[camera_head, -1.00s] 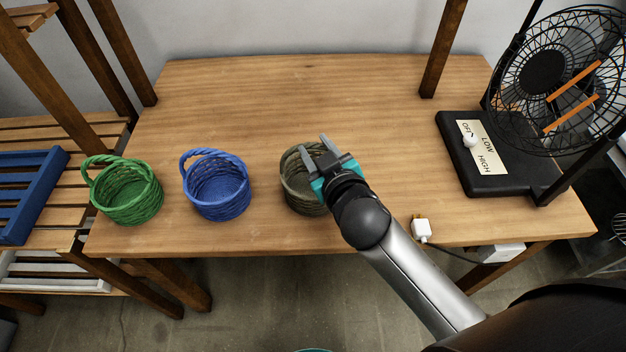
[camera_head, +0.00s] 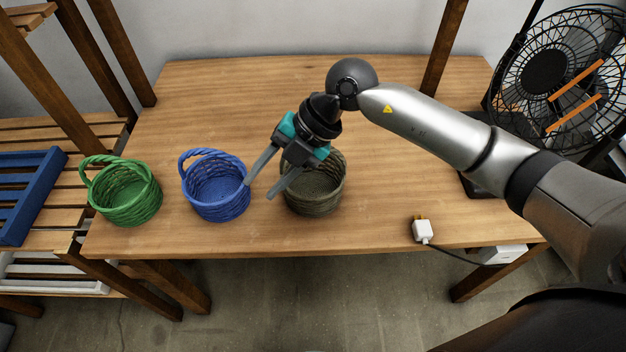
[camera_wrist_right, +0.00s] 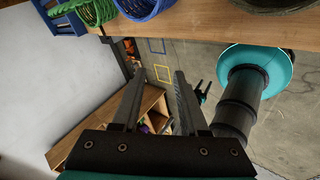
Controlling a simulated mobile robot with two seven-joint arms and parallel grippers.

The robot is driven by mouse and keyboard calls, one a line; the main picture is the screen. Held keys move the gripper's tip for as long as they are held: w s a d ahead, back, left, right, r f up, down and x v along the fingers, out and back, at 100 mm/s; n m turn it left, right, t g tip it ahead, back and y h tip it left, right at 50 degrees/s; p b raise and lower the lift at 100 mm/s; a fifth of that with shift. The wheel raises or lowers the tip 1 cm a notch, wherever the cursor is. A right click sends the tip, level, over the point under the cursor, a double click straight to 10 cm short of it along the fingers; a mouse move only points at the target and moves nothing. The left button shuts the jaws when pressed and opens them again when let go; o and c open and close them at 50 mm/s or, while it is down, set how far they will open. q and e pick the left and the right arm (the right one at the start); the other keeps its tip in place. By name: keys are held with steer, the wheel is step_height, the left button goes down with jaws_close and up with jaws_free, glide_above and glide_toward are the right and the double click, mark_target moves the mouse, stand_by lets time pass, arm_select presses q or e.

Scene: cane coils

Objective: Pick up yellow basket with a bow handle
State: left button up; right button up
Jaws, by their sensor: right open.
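No plainly yellow basket shows in these views. A green basket (camera_head: 125,195) with a bow handle stands at the table's left end. A blue basket (camera_head: 216,190) with a bow handle stands to its right. An olive-brown basket (camera_head: 316,200) stands further right; my gripper covers its rear rim, so I cannot tell whether it has a handle. My right gripper (camera_head: 259,190) is open and empty, its fingers between the blue and olive-brown baskets in the picture. Its open fingers (camera_wrist_right: 160,72) also show in the right wrist view. A small dark pronged shape there may be my left gripper (camera_wrist_right: 201,92).
The wooden table (camera_head: 230,95) is clear behind the baskets. A white plug (camera_head: 422,231) lies near its front edge. A black fan (camera_head: 548,75) stands at the right. A slatted shelf with a blue crate (camera_head: 28,195) is at the left.

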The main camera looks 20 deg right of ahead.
steer(key=w+d+f+m+h, duration=0.2)
steer(key=d+h, duration=0.5)
steer(key=d, duration=0.8)
steer(key=b, duration=0.2)
glide_above(335, 207)
step_height(335, 207, down, 8)
steer(key=shift+a+f, duration=0.15)
steer(key=shift+f, duration=0.1)
steer(key=shift+f+b, duration=0.7)
steer(key=shift+f, duration=2.35)
jaws_close()
